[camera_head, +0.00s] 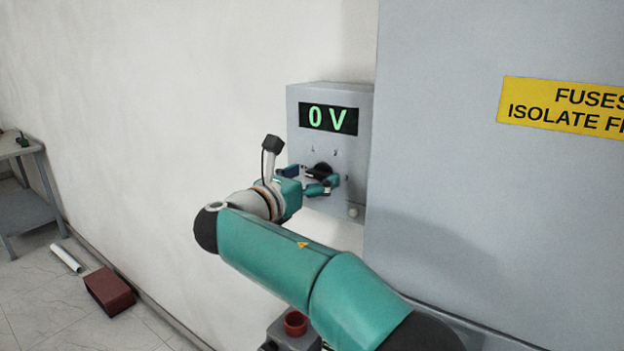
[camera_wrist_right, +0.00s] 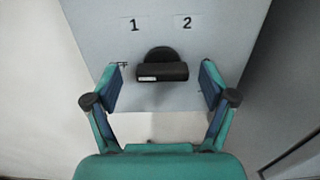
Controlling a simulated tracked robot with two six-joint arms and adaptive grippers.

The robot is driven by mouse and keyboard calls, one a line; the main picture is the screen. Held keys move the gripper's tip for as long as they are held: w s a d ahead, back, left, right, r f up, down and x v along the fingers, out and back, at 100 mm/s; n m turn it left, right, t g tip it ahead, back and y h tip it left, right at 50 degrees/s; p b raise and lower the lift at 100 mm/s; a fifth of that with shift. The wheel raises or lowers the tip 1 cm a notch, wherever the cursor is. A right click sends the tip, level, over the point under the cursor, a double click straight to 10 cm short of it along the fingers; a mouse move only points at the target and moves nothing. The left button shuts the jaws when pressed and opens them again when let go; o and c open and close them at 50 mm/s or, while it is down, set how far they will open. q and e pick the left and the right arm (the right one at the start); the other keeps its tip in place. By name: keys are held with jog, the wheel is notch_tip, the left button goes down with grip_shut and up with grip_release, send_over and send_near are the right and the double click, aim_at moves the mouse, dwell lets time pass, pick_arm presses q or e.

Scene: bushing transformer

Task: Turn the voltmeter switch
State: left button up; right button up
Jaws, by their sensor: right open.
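The voltmeter (camera_head: 331,135) is a grey box on the wall with a green "0 V" on its black display (camera_head: 328,118). Its black rotary switch (camera_head: 320,170) sits below the display. In the right wrist view the switch (camera_wrist_right: 161,66) has a wide bar handle with a small white mark at its left end, below the labels 1 and 2. My right gripper (camera_head: 312,180) is at the switch. In the wrist view my right gripper (camera_wrist_right: 160,88) is open, with one finger on each side of the handle and a gap to each. My left gripper is not in view.
A large grey cabinet (camera_head: 450,170) with a yellow fuse warning label (camera_head: 565,106) stands close on the right. A dark red box (camera_head: 110,291) and a white tube (camera_head: 66,258) lie on the floor at the left, near a grey table (camera_head: 30,195).

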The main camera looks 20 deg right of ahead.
jog(key=shift+s+d, duration=0.1)
jog(key=c, duration=1.1)
jog(key=shift+c, duration=0.3)
